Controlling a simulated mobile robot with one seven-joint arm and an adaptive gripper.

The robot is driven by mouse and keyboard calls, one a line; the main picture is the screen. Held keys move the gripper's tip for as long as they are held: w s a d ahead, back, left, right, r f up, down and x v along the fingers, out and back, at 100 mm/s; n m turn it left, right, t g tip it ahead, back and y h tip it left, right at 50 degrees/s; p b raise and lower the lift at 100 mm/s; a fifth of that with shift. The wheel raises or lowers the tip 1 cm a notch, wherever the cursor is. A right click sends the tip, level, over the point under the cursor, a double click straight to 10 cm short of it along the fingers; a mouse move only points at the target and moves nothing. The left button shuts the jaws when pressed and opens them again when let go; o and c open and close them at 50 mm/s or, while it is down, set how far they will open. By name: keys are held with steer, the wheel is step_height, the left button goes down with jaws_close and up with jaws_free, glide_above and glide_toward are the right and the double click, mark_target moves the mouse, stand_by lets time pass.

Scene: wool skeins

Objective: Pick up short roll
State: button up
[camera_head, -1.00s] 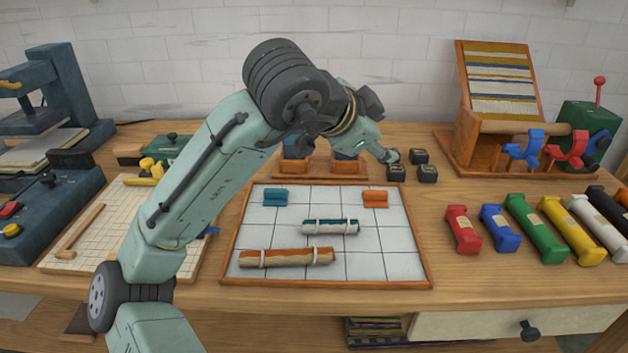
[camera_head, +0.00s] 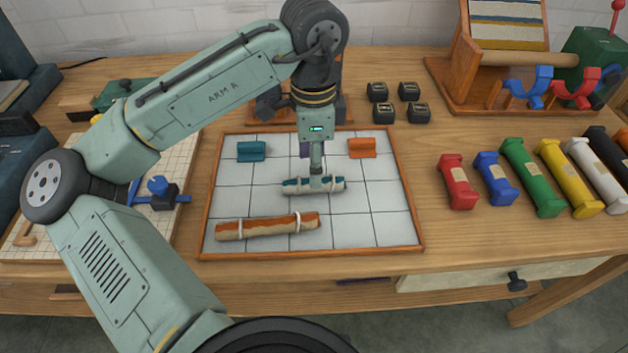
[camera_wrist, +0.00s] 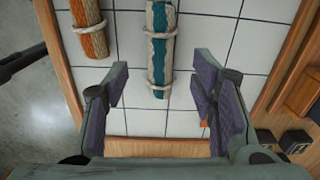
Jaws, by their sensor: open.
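The short roll (camera_head: 295,187), teal and cream with two pale ties, lies on the white gridded board (camera_head: 375,225). The longer orange and tan roll (camera_head: 235,230) lies nearer the front. My gripper (camera_head: 317,180) points down over the short roll and overlaps its middle in the head view. In the wrist view my gripper (camera_wrist: 160,92) is open and empty, and the short roll (camera_wrist: 159,45) runs up the picture from between the line of the two fingers. The orange roll (camera_wrist: 88,30) is left of it. Whether the fingertips touch the short roll cannot be told.
The board has a raised wooden rim (camera_head: 415,215). Several coloured spools, starting with a red one (camera_head: 457,182), lie to the right.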

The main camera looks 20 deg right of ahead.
step_height(320, 180, down, 5)
steer(key=shift+d+f+p, duration=0.1)
steer(key=shift+f+p, duration=0.05)
steer(key=shift+p, duration=0.4)
steer(key=c, duration=1.1)
steer(key=shift+c, duration=0.2)
